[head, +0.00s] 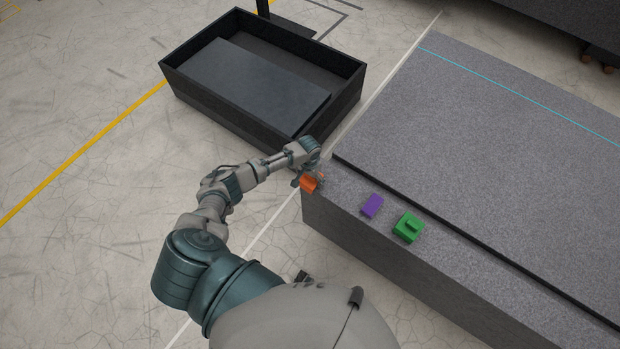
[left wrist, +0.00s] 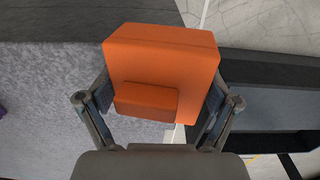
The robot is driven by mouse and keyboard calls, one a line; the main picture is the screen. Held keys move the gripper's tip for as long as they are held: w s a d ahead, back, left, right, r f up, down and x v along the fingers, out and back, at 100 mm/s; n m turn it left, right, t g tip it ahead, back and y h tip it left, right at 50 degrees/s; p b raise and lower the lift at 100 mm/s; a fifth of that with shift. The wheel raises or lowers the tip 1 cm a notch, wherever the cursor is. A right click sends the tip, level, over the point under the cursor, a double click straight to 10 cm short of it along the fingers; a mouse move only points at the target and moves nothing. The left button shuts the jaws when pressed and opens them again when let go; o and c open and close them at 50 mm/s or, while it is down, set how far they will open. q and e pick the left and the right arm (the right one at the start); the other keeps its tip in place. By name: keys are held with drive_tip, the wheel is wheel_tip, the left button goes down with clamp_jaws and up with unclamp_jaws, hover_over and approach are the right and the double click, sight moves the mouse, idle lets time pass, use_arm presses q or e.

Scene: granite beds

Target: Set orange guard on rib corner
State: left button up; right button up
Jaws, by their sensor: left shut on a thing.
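The orange guard (left wrist: 165,60) is a block with a smaller raised block on its face, and it fills the middle of the left wrist view. My left gripper (left wrist: 155,105) is shut on it, with a finger on each side. In the head view the orange guard (head: 309,183) shows at the near left corner of the granite bed (head: 480,150), below my left gripper (head: 312,176). I cannot tell whether the guard touches the granite. Its underside is hidden. My right gripper is not in view.
A purple block (head: 372,206) and a green block (head: 408,227) lie on the granite ledge to the right of the guard. A dark open bin (head: 185,88) with a grey slab (head: 250,85) inside stands on the floor behind my left arm. A raised step runs along the granite bed.

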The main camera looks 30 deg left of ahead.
use_arm(q)
drive_tip(key=shift+a+f, duration=0.15)
drive_tip(key=shift+a, duration=0.25)
drive_tip(key=shift+d+f, duration=0.1)
drive_tip(key=shift+o, duration=0.2)
drive_tip(key=shift+d+f, duration=0.2)
drive_tip(key=o, duration=1.1)
drive_tip(key=shift+a, duration=0.15)
wheel_tip(320, 180, up, 12)
